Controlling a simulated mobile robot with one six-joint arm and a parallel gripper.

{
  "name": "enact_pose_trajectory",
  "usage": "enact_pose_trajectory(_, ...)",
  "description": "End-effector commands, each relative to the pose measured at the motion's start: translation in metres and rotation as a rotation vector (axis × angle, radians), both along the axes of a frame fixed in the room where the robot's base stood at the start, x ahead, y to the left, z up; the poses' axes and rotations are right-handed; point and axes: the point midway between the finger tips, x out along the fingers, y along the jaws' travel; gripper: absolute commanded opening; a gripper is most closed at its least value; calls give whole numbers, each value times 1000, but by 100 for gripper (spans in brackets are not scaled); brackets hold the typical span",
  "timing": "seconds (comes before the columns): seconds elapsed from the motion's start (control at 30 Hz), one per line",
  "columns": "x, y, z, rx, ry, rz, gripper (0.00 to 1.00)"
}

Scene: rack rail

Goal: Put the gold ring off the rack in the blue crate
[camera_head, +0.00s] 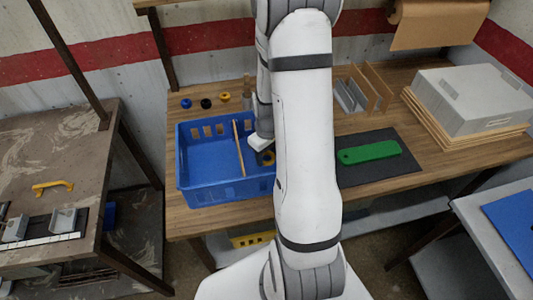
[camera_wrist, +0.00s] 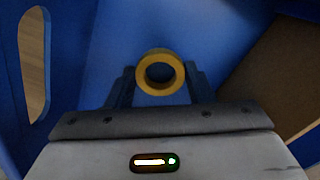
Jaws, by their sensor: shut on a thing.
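The gold ring (camera_wrist: 141,72) is held between the two fingers of my gripper (camera_wrist: 160,74) in the wrist view. Blue crate wall and floor show behind it. In the head view the ring (camera_head: 269,158) shows at the right part of the blue crate (camera_head: 210,195), right of its wooden divider. My gripper (camera_head: 262,146) reaches down there, partly hidden by my arm. The crate's right side is hidden behind my arm. I cannot tell whether the ring touches the crate floor.
The wooden divider (camera_head: 239,148) splits the crate. Behind the crate stand small blue (camera_head: 186,103), black (camera_head: 206,103) and orange (camera_head: 225,97) pieces. A green piece (camera_head: 370,152) lies on a dark mat (camera_head: 390,175) to the right. A grey box (camera_head: 470,98) stands farther right.

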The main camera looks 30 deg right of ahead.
Motion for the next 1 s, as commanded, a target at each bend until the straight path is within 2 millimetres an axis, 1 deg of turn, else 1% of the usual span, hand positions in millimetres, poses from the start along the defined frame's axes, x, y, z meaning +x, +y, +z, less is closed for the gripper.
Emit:
enact_pose_trajectory(0.23, 0, 0, -5, 0, 0, -1, 25)
enact_pose_trajectory(0.27, 0, 0, -3, 0, 0, -1, 50)
enact_pose_trajectory(0.5, 0, -1, -3, 0, 0, -2, 70)
enact_pose_trajectory(0.77, 0, -1, -1, 0, 0, -2, 70)
enact_pose_trajectory(0.9, 1, -1, 7, -1, -3, -3, 70)
enact_pose_trajectory(1.0, 1, -1, 22, -2, -5, -3, 70)
